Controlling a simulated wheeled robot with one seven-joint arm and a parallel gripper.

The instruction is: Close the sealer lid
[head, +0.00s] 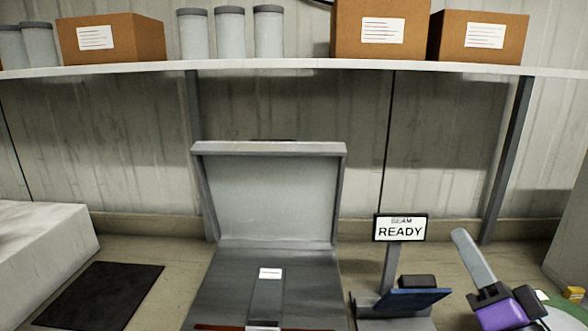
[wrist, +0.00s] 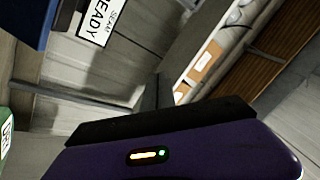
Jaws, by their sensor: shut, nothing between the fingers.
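The sealer (head: 222,285) stands in the lower middle of the head view. Its grey lid (head: 270,195) is raised open, about upright at the back. A dark strip with a white label (head: 270,273) lies on the sealer bed, and a red-brown edge shows at the bottom of the frame. My gripper (head: 461,237) has a purple body and is at the lower right, apart from the lid and to its right. Its fingers are together and empty, pointing up and left. The wrist view shows the purple body and shut fingers (wrist: 164,90); the lid is not clearly seen there.
A shelf (head: 290,70) with boxes and canisters runs above. A black mat (head: 100,295) lies left.

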